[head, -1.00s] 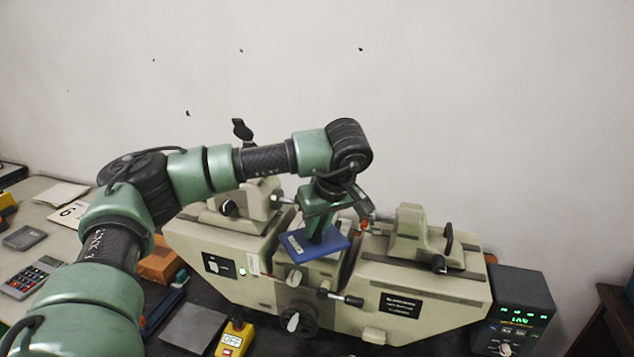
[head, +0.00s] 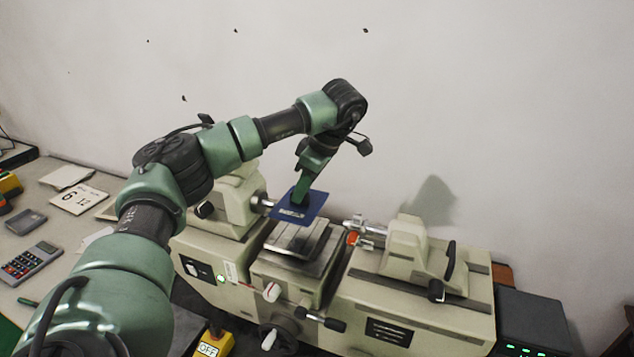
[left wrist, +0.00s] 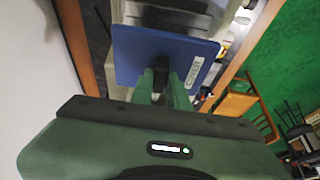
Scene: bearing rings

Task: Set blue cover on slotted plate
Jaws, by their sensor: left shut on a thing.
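The blue cover (head: 312,207) is a flat square plate with a white label and a dark grip on top. My left gripper (head: 299,200) is shut on that grip and holds the cover in the air, slightly tilted. The slotted plate (head: 297,240) is a grey metal plate in the middle of the beige machine, below the cover. A gap shows between the two. In the left wrist view the blue cover (left wrist: 140,58) sits at the fingertips (left wrist: 163,75), and part of the grey plate (left wrist: 165,18) shows beyond it. My right gripper is not in view.
The beige machine has a left head (head: 235,200) and a right tailstock (head: 417,250) on either side of the plate. A dark control box (head: 530,320) stands at the right. A calculator (head: 30,262) and a calendar card (head: 78,198) lie at the left.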

